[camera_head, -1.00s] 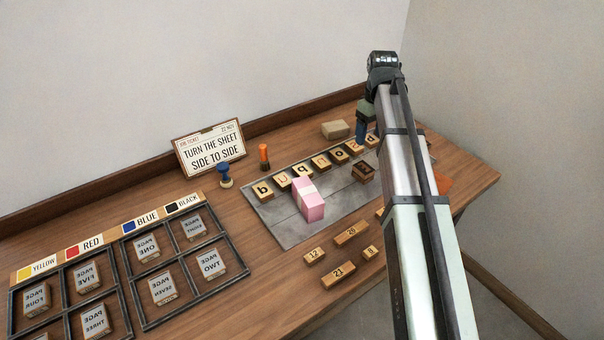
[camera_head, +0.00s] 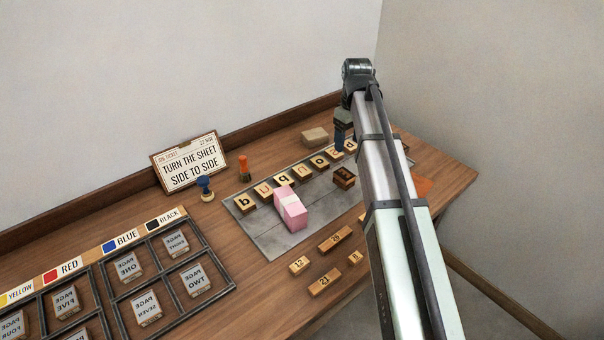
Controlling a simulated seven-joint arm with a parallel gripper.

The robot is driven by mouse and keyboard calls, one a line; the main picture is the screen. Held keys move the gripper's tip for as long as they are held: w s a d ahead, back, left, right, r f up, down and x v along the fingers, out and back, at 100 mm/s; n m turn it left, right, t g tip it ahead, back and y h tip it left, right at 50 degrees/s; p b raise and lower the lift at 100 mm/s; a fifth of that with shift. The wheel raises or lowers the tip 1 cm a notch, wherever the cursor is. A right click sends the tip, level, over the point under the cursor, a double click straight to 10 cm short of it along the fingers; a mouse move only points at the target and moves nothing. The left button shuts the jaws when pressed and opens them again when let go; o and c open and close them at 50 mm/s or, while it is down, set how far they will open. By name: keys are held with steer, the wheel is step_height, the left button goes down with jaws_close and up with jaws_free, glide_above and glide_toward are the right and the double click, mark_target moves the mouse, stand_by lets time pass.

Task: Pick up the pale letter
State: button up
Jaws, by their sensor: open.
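Several pale wooden letter blocks with black characters stand in a slanting row along the back of a grey plate (camera_head: 268,239). The left end block (camera_head: 244,203) and a middle block (camera_head: 302,171) are clear. I cannot tell which one is the pale letter. A darker letter block (camera_head: 344,178) sits apart, in front of the row. My gripper (camera_head: 341,148) points down at the row's right end, over or just behind the last blocks, and partly hides them. Its fingers are small here; it appears open, with nothing seen held.
A pink block with a pale band (camera_head: 290,210) stands on the plate. Number blocks (camera_head: 335,239) lie in front. A blue stamp (camera_head: 205,188), orange stamp (camera_head: 244,168) and ticket sign (camera_head: 188,162) stand behind. A framed rack (camera_head: 128,295) fills the left.

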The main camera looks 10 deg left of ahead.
steer(key=shift+o, duration=0.4)
steer(key=shift+a, duration=0.1)
steer(key=n, duration=0.7)
glide_above(244, 201)
steer(key=f, duration=0.1)
steer(key=f+n, duration=0.4)
steer(key=n, duration=0.1)
steer(key=f+n, duration=0.5)
steer(key=n, duration=0.1)
steer(key=shift+a, duration=0.2)
steer(key=shift+d+f, duration=0.15)
steer(key=shift+f, duration=1.15)
steer(key=shift+d+f, duration=0.1)
steer(key=shift+f, duration=1.2)
steer(key=c, duration=0.8)
